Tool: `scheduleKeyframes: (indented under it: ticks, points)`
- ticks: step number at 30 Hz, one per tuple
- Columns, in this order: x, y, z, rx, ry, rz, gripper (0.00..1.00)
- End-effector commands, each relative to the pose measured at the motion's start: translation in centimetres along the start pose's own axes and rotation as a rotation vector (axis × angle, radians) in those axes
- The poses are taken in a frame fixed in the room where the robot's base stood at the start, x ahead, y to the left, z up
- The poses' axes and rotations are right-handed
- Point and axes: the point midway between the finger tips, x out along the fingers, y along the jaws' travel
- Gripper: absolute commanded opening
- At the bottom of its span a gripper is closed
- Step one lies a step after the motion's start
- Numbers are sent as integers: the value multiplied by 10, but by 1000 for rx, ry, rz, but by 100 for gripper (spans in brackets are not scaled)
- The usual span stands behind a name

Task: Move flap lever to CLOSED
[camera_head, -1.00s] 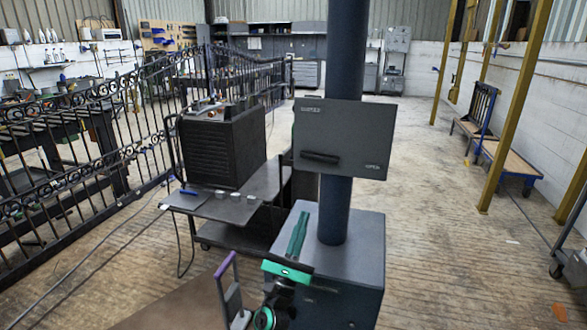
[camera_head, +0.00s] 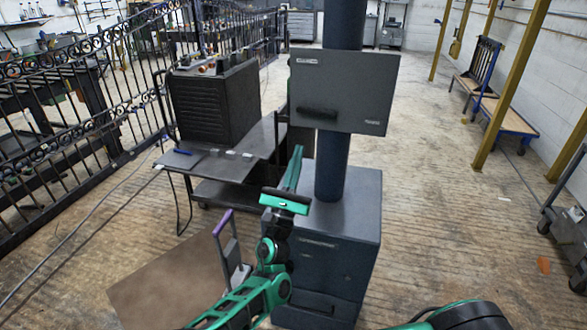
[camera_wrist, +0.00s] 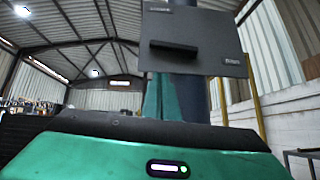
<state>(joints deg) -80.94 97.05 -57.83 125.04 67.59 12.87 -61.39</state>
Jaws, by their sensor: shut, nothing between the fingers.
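A dark grey panel (camera_head: 343,82) is fixed to a blue post. A black bar handle (camera_head: 320,114) lies nearly level at its lower left; it may be the flap lever, but I cannot read the panel's small labels. In the wrist view the bar (camera_wrist: 174,48) sits above my gripper. My gripper (camera_head: 297,150) is shut and empty, its teal fingers pointing up, below the panel and left of the post in the picture. It appears apart from the bar. The fingers also show in the wrist view (camera_wrist: 165,97). A purple-topped handle (camera_head: 223,222) stands lower left.
The post rises from a grey cabinet (camera_head: 345,225). A dark cart (camera_head: 230,160) with a black box (camera_head: 214,102) stands left. A brown board (camera_head: 170,275) lies beside the purple handle. A scroll gate (camera_head: 85,120) runs along the left.

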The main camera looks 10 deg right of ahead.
Motion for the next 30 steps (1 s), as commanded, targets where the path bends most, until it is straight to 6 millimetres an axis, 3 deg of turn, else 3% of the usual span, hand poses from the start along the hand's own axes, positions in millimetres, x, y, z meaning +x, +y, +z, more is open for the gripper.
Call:
scheduleKeyframes:
  ticks: [6,12,30]
  points:
    - [42,0,0,0,0,-2,0]
    - [62,0,18,2,0,-1,0]
    - [73,-1,28,0,1,-2,0]
